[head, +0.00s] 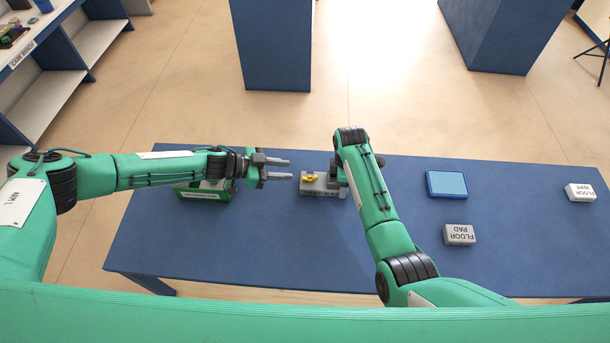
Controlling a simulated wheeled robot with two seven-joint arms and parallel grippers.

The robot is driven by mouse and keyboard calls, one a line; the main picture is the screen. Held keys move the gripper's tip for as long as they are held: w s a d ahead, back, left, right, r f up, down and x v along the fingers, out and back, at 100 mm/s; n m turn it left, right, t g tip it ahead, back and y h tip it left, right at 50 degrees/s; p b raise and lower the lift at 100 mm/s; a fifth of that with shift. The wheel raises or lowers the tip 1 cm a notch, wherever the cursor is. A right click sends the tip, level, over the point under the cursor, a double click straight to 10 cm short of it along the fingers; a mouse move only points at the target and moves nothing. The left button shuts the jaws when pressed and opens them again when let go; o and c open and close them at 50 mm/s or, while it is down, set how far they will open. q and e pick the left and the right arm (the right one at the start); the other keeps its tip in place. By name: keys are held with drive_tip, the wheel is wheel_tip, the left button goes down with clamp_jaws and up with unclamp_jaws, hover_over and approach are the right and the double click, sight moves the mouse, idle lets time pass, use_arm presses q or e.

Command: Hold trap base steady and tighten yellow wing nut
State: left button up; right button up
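The grey trap base (322,192) stands on the blue table, with printed lettering on its near face. The yellow wing nut (310,178) sits on top of it. My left gripper (278,169) is open and empty, its two fingers pointing right, just left of the trap base and apart from it.
A green container (205,192) stands on the table under my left forearm. A blue pad (446,184), a grey floor pad box (459,235) and a white floor wipe box (580,192) lie to the right. The table's (270,250) near middle is clear. Shelves stand at far left.

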sight(307, 176)
use_arm(q)
drive_tip(key=f, duration=0.1)
drive_tip(key=d+f, duration=0.1)
drive_tip(key=f, duration=0.1)
drive_tip(key=shift+w, duration=0.1)
drive_tip(key=x, duration=0.6)
drive_tip(key=shift+d, duration=0.15)
clamp_jaws()
